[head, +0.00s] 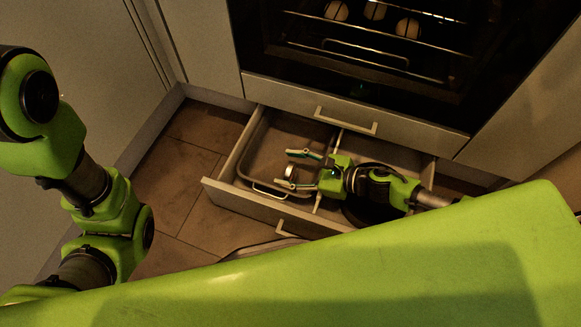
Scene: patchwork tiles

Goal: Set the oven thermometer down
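A small round metallic thing (290,172), which looks like the oven thermometer, shows over the left part of the open drawer (250,203). My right gripper (297,170) reaches into the drawer area from the right. Its two fingers point left and stand wide apart, one on the far side and one on the near side of the thermometer. The thermometer lies between the fingertips, closer to the near one. I cannot tell whether it rests on something below. My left arm comes in at the left, but its gripper is out of sight.
A tray with a wire handle (268,190) lies in the drawer's left compartment. A dark round pan (357,215) is partly under my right arm in the right compartment. The oven (345,75) above holds several round things on a rack. Tiled floor (180,185) is free left of the drawer.

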